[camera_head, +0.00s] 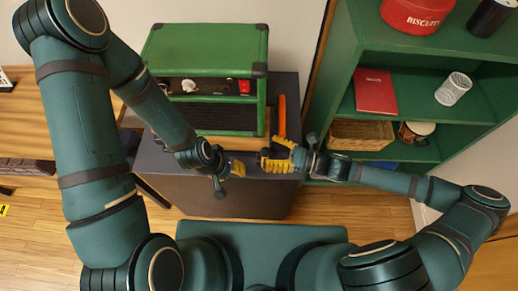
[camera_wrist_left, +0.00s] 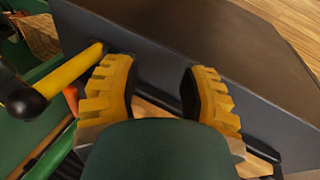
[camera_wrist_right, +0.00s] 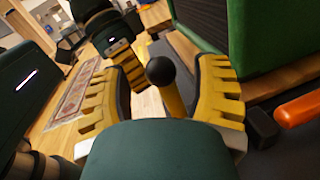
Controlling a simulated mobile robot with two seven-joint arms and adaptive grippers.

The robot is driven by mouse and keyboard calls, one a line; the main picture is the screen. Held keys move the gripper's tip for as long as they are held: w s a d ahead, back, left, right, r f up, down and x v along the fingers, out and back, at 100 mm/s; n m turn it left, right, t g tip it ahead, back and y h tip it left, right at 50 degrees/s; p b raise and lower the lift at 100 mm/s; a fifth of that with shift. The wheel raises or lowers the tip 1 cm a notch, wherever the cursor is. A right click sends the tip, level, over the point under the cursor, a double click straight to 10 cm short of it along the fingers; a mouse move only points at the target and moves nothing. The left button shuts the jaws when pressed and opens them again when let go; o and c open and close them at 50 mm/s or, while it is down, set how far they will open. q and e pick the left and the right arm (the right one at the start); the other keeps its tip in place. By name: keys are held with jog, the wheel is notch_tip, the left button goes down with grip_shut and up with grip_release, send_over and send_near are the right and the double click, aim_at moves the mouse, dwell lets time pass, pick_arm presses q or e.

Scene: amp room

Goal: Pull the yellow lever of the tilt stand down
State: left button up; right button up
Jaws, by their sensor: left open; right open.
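The yellow lever (camera_wrist_left: 72,72) with a black ball knob (camera_wrist_left: 25,104) shows at the left of the left wrist view, outside my left gripper's fingers. In the right wrist view the yellow lever (camera_wrist_right: 174,103) and its knob stand between the open fingers of my right gripper (camera_wrist_right: 165,75); contact cannot be told. My right gripper (camera_head: 276,160) is at the front right of the dark cabinet top in the head view. My left gripper (camera_head: 238,168) is open and empty, left of it by the cabinet front. The lever is hard to make out among the fingers in the head view.
A green amplifier (camera_head: 205,50) stands on the dark cabinet (camera_head: 230,196). An orange bar (camera_head: 282,115) lies beside it on the right. Green shelves (camera_head: 440,40) with a red book (camera_head: 375,91) and a basket (camera_head: 358,134) stand at right.

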jog(key=shift+w+a, duration=0.2)
jog(key=shift+a, duration=0.7)
jog(key=shift+w+a, duration=0.15)
jog(key=shift+a, duration=0.75)
jog(key=shift+c, duration=0.3)
grip_shut()
